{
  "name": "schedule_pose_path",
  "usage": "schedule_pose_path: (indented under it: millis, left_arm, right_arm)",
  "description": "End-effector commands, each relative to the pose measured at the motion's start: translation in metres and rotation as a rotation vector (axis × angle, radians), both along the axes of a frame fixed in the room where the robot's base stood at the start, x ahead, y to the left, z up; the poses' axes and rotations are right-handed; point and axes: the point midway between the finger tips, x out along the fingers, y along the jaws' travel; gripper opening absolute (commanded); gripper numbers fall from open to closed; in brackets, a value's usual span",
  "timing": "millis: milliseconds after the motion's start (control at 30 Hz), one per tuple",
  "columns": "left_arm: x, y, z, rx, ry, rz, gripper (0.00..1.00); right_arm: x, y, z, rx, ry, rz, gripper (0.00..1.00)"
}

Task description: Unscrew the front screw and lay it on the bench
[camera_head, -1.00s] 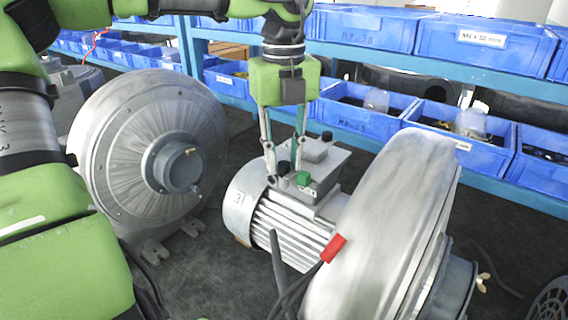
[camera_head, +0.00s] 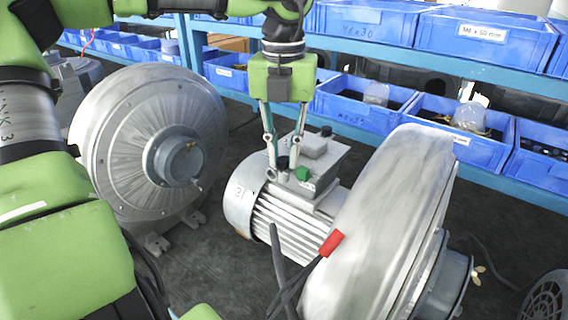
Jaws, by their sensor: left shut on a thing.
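The blower with a finned grey motor (camera_head: 290,222) stands on the dark bench, with a grey terminal box (camera_head: 325,160) on top. The front screw (camera_head: 282,162) is a small dark knob-like piece at the near-left corner of the box. My left gripper (camera_head: 283,170) points down from above with its two fingers on either side of the front screw, shut on it. The screw's lower part is hard to see, so I cannot tell how far it stands out of the box. Another dark screw (camera_head: 326,131) stands at the box's far corner. My right gripper is not in view.
A green piece (camera_head: 303,174) sits on the box beside the fingers. A second round blower (camera_head: 130,150) stands to the left. A red-tipped cable (camera_head: 331,243) lies before the large housing (camera_head: 385,225). Blue bins (camera_head: 460,130) line the rack behind. Bare bench (camera_head: 225,262) shows between the blowers.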

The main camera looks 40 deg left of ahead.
Motion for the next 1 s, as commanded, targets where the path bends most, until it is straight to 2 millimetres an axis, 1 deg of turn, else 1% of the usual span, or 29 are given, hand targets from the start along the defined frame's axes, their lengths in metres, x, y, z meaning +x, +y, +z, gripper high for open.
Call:
schedule_pose_path:
  millis: [267, 667, 867, 1000]
  left_arm:
    - [0.000, 0.001, -0.002, 0.005, -0.003, 0.203, 0.00]
    - [0.001, 0.001, -0.002, 0.005, -0.004, 0.570, 0.00]
    - [0.000, 0.001, -0.001, 0.005, -0.005, 0.794, 0.00]
    - [0.000, 0.001, 0.001, 0.001, -0.002, 0.976, 0.00]
  right_arm:
    - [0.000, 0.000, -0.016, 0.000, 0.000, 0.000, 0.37]
    - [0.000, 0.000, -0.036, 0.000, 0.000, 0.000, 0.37]
    - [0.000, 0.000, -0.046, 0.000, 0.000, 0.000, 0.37]
    - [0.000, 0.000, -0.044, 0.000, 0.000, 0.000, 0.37]
